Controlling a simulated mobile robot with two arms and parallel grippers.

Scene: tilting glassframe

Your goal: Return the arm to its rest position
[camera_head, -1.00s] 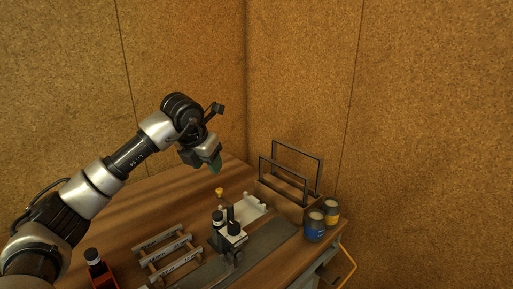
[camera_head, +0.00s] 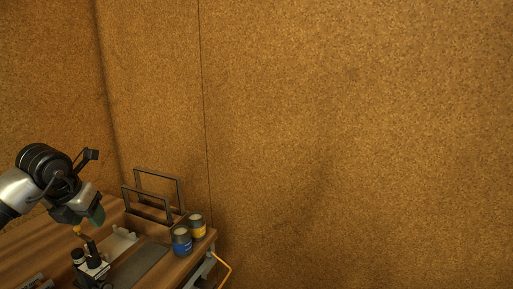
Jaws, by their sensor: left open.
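My left gripper (camera_head: 92,216) hangs from the arm that comes in from the left edge, with its fingers pointing down above the wooden table (camera_head: 28,250). It is open, and I see nothing held in it. A black and white device (camera_head: 92,268) stands on the table below the gripper. My right gripper is out of view.
Two dark upright frames (camera_head: 160,176) stand at the table's back corner. A yellow cable (camera_head: 226,268) hangs beyond that edge. Cork-like walls (camera_head: 350,130) close off the back and right.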

